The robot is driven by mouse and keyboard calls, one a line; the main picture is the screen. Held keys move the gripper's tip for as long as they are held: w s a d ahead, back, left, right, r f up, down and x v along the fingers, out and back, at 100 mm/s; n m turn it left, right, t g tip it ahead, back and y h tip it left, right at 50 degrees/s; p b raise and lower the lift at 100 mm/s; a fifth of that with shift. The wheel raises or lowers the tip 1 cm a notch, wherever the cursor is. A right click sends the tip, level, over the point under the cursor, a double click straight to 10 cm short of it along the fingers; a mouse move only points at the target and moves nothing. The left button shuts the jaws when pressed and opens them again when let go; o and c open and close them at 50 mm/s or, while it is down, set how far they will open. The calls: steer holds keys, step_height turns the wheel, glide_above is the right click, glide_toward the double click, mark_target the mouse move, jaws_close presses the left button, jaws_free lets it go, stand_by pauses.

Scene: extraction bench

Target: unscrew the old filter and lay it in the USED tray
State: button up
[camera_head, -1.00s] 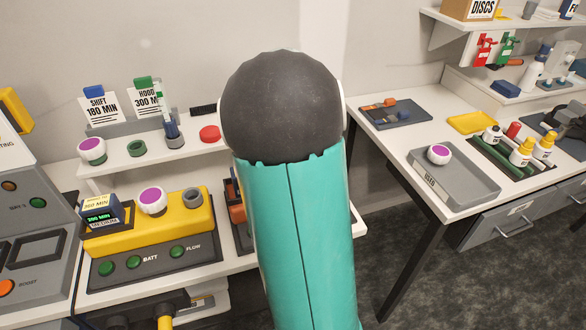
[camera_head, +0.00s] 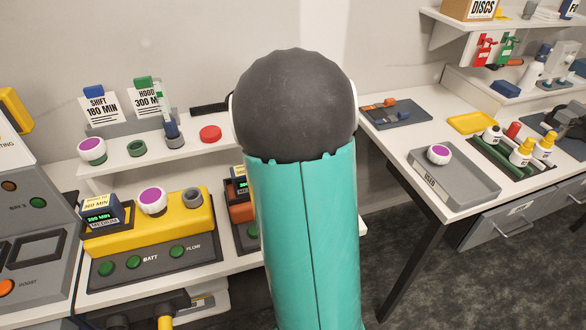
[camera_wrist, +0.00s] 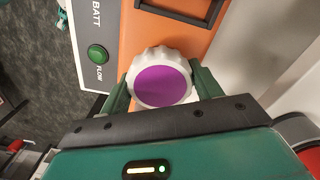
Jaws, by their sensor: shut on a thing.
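In the wrist view my gripper (camera_wrist: 163,88) has its two green fingers closed on either side of a white, ridged filter with a purple top (camera_wrist: 162,86). The filter is over an orange unit (camera_wrist: 150,40); I cannot tell if it is still seated there. In the head view my arm hides the gripper and the held filter, and only the left edge of the orange unit (camera_head: 241,212) shows. The grey USED tray (camera_head: 472,182) is on the right bench with another purple-topped white filter (camera_head: 438,154) lying in it.
A yellow unit (camera_head: 185,222) on the left bench carries a purple-topped filter (camera_head: 153,200). Another (camera_head: 92,150) stands on the shelf behind, near a red cap (camera_head: 210,133). Right of the USED tray is a rack of bottles (camera_head: 521,153). A floor gap separates the benches.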

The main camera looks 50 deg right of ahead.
steer(key=n, duration=1.2)
steer(key=shift+n, duration=0.3)
steer(key=o, duration=1.1)
steer(key=shift+n, duration=0.3)
